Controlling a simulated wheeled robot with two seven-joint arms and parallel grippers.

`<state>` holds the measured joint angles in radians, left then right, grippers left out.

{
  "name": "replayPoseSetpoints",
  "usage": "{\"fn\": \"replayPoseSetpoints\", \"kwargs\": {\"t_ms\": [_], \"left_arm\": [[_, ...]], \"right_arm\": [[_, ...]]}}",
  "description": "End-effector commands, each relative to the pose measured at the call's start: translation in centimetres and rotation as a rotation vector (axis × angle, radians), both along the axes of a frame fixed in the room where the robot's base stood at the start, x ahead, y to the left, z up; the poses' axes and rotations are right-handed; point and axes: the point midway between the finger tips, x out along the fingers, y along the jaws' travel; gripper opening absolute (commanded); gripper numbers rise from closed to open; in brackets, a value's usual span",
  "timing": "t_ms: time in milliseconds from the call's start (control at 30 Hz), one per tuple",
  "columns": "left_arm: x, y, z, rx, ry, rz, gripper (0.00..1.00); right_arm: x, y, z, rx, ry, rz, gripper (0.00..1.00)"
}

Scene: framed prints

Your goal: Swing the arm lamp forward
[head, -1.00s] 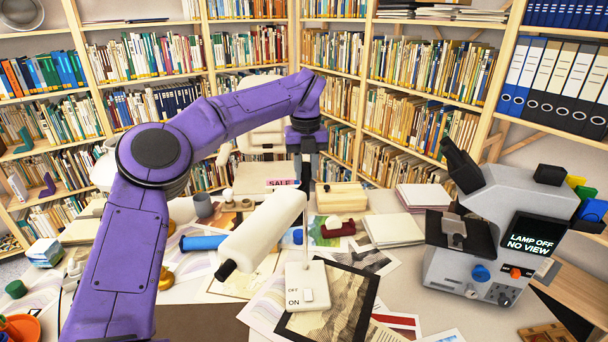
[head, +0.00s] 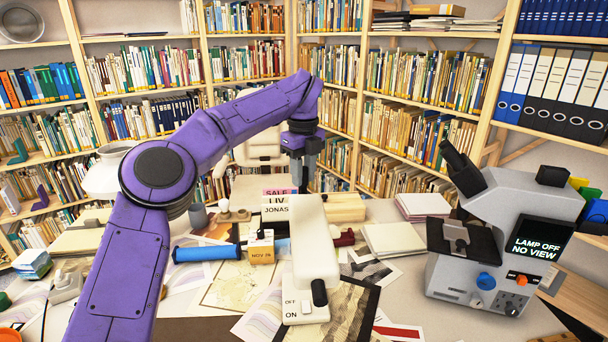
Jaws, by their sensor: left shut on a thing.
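The arm lamp's white rounded head (head: 312,238) points toward me, above its white base (head: 301,308) with an OFF/ON switch. A black knob is at the head's near end. My left gripper (head: 303,176) points down at the far end of the lamp head and is shut on the arm lamp. Its fingertips are partly hidden, so the exact contact does not show. My right gripper is not in view.
A grey microscope (head: 510,240), its screen reading "LAMP OFF NO VIEW", stands at the right. A blue roll (head: 206,253) and a yellow date block (head: 261,248) are left of the lamp. Prints lie under and around the base. Bookshelves close off the back.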

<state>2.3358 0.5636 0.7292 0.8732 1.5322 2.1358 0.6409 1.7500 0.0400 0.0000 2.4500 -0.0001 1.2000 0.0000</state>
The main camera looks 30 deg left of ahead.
Motion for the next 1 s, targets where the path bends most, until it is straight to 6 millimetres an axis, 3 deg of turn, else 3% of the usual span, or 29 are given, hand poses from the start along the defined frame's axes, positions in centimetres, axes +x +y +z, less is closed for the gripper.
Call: {"fn": "replayPoseSetpoints", "kwargs": {"t_ms": [367, 400, 433, 467, 767, 867, 1000], "left_arm": [[0.0, 0.1, -0.4, 0.002, 0.008, 0.004, 0.00], [0.0, 0.1, -0.4, 0.002, 0.008, 0.004, 0.43], [0.0, 0.1, -0.4, 0.002, 0.008, 0.003, 0.52], [0.0, 0.1, -0.4, 0.002, 0.007, 0.003, 0.55], [0.1, -0.1, 0.2, 0.002, 0.003, 0.001, 0.55], [0.1, 0.0, 1.8, 0.002, 0.000, 0.003, 0.55], [0.1, 0.0, 5.5, 0.003, 0.001, 0.004, 0.55]], "right_arm": [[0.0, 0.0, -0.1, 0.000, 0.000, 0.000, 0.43], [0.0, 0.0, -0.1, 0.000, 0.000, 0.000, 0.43], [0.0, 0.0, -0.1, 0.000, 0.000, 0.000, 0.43], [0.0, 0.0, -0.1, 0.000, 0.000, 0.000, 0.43], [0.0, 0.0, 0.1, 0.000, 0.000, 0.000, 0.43], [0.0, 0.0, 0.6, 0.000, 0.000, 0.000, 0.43], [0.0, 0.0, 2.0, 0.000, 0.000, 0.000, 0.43]]}}
